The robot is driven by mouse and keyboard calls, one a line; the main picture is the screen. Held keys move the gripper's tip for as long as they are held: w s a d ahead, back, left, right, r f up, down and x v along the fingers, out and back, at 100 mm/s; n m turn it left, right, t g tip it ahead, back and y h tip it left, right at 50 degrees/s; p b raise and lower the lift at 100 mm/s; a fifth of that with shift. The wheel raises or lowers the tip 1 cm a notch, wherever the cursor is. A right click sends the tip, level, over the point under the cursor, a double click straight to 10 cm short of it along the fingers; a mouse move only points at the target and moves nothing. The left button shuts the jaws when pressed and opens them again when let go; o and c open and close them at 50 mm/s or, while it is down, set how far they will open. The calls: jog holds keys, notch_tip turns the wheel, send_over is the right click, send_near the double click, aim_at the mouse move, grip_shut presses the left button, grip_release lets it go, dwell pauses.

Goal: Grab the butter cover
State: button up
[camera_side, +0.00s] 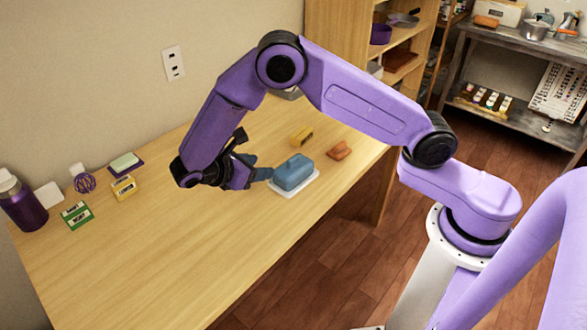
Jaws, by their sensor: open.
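The butter cover (293,171) is a blue, rounded block-like lid. It sits on a white butter dish base (312,184) near the right part of the wooden table. My gripper (262,174) is open just left of the cover, with its fingers pointing right toward it. One finger overlaps the cover's left end in the picture. I cannot tell whether it touches. The other finger is partly hidden by the gripper body.
The wooden table (150,250) is clear at front and middle. Several small boxes, a sponge (125,162) and a purple bottle (22,203) stand at the left.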

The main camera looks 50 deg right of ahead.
notch_tip(320, 180, down, 4)
jog(key=w+n+h, duration=0.1)
jog(key=w+h, duration=0.1)
jog(key=w, duration=0.1)
jog(key=h, duration=0.1)
send_near(291, 159)
jog(key=x, duration=0.5)
jog(key=shift+s+d+f, duration=0.1)
jog(key=shift+s+d, duration=0.1)
jog(key=shift+d, duration=0.15)
jog(key=shift+x, duration=2.65)
jog(key=shift+w, duration=0.15)
grip_shut()
